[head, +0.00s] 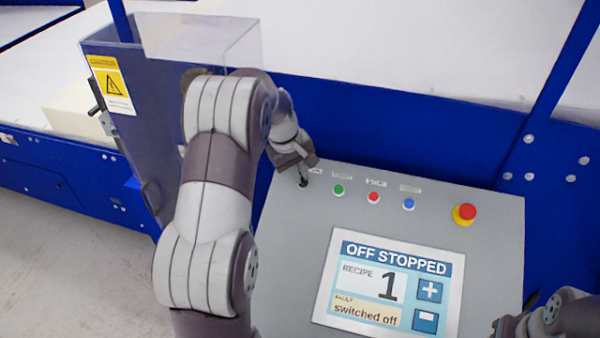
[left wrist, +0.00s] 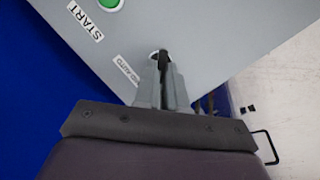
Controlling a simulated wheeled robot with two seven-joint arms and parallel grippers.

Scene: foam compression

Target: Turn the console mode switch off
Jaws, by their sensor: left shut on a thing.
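The console mode switch (head: 303,184) is a small dark knob at the upper left of the grey console panel (head: 290,250). My left gripper (head: 300,168) is at it, with its fingers shut on the knob. In the left wrist view the black knob (left wrist: 163,56) shows between the tips of my left fingers (left wrist: 167,82); its lower part is hidden by them. The console screen (head: 390,282) reads "OFF STOPPED", recipe 1, "switched off". My right gripper (head: 518,318) is partly in view at the lower right, apart from the panel's buttons; its opening is unclear.
Green (head: 339,190), red (head: 373,196) and blue (head: 408,203) buttons run right of the switch. A red emergency knob on yellow (head: 465,213) sits farther right. A blue machine frame (head: 400,130) stands behind, and a clear-topped guard (head: 200,40) at the left.

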